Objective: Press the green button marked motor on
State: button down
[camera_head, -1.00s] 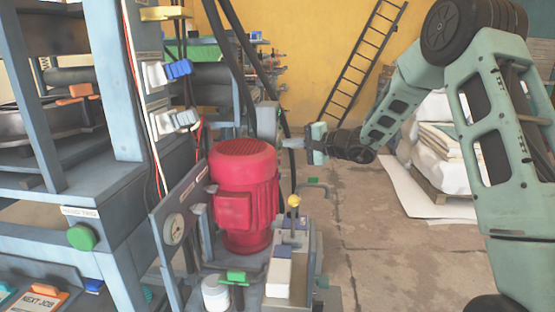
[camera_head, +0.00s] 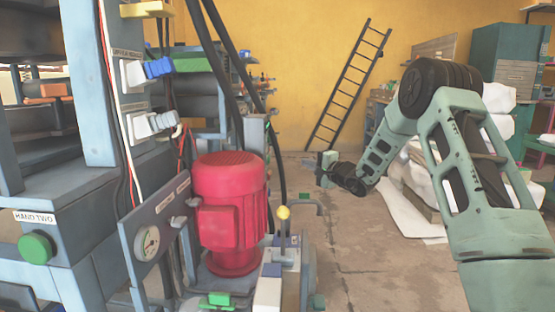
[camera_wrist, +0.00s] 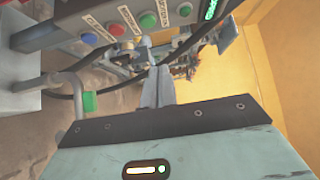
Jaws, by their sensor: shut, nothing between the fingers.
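In the wrist view a grey panel (camera_wrist: 62,28) at the top carries a row of buttons: a blue one (camera_wrist: 90,38), a red one (camera_wrist: 117,29), a green one (camera_wrist: 148,20) and another green one (camera_wrist: 185,10). White labels sit beside them, too blurred for me to tell which reads motor on. My gripper (camera_wrist: 158,74) is shut and empty, its grey fingers pointing up the picture below the panel, apart from the buttons. In the head view my gripper (camera_head: 322,168) is right of the red motor (camera_head: 232,205). The button row cannot be made out there.
A large green button (camera_head: 37,248) under a HAND TWO label is on the press frame at left. A yellow-knobbed lever (camera_head: 283,213) stands beside the motor. A ladder (camera_head: 347,85) leans on the yellow wall. Floor right of the motor is clear.

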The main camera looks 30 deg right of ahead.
aim_at(268, 160)
jog(key=w+a+b, duration=0.3)
jog(key=w+a, duration=0.2)
jog(key=w, duration=0.6)
jog(key=shift+w, duration=0.2)
jog(key=shift+a, duration=0.1)
